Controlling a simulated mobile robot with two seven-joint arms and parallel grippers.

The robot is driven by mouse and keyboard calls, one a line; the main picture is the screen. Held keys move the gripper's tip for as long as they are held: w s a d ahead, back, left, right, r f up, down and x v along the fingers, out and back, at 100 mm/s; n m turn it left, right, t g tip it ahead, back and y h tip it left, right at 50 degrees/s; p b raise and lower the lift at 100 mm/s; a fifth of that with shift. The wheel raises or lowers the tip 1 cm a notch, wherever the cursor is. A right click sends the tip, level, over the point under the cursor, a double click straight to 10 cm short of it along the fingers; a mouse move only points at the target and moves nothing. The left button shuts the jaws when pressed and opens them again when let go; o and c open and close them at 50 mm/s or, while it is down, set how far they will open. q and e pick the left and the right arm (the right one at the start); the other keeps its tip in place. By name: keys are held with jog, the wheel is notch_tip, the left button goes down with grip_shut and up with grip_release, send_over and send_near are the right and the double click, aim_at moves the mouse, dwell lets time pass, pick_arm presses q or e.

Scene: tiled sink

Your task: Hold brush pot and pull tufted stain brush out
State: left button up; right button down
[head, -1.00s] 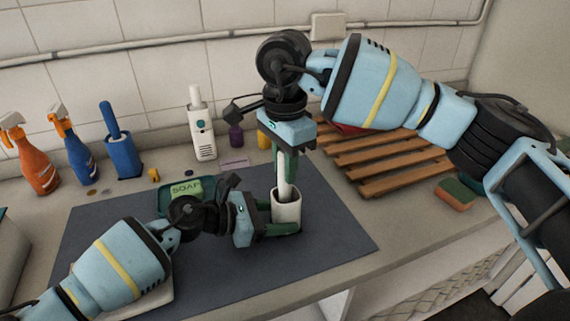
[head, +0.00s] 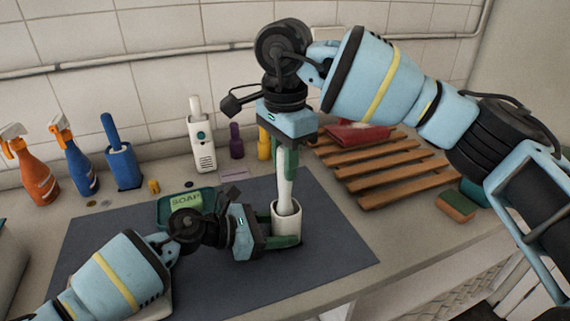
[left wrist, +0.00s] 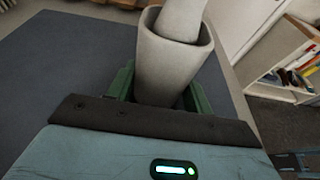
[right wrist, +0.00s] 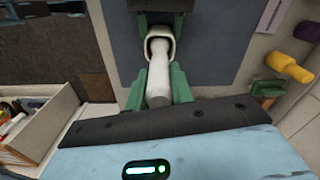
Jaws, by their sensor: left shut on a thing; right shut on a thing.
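The white brush pot (head: 287,228) stands upright on the dark mat. My left gripper (head: 285,242) is shut around the pot low down; the left wrist view shows the pot (left wrist: 170,65) between its green fingers. The white brush (head: 285,185) stands upright, its lower end inside the pot and hidden. My right gripper (head: 286,158) is above the pot, pointing down, shut on the upper part of the brush handle. The right wrist view shows the brush (right wrist: 158,85) between the green fingers, running into the pot mouth (right wrist: 160,38).
The dark mat (head: 340,245) lies under the pot. A green soap tray (head: 170,210) is behind my left gripper. A wooden slatted rack (head: 390,175) and a sponge (head: 456,205) are at the right. Spray bottles (head: 38,175), a blue brush holder (head: 123,165) and a white holder (head: 201,145) line the back.

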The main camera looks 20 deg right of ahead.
jog(key=shift+r, duration=1.9)
pick_arm(q)
jog(key=o, duration=1.1)
jog(key=shift+c, duration=0.2)
jog(key=v, duration=1.2)
jog(key=shift+r, duration=0.15)
